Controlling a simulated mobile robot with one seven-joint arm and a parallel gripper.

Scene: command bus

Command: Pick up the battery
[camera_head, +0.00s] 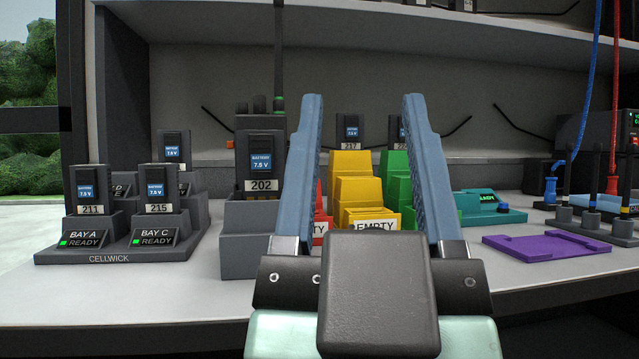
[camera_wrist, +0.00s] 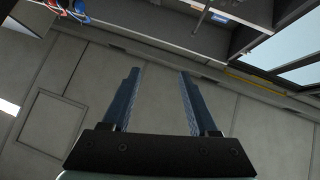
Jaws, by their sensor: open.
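Several dark batteries with blue 7.5 V labels show in the head view. Battery 211 (camera_head: 88,188) and battery 215 (camera_head: 157,187) stand upright in the left charger. Another battery (camera_head: 174,146) stands behind them. A battery on the radio marked 202 (camera_head: 261,163) stands left of my gripper. Battery 217 (camera_head: 350,130) is at the back above a yellow holder, between my fingers in the picture. A further one (camera_head: 396,130) is partly hidden by my right finger. My gripper (camera_head: 359,98) is open and empty, its fingers wide apart. The wrist view shows the open fingers (camera_wrist: 156,72) and no battery.
The Cellwick charger (camera_head: 110,257) sits on the left of the counter. Yellow (camera_head: 358,190) and green (camera_head: 397,170) holders stand mid-counter. A purple tray (camera_head: 546,246) and a teal unit (camera_head: 485,208) are at right. Clear counter lies at the front left.

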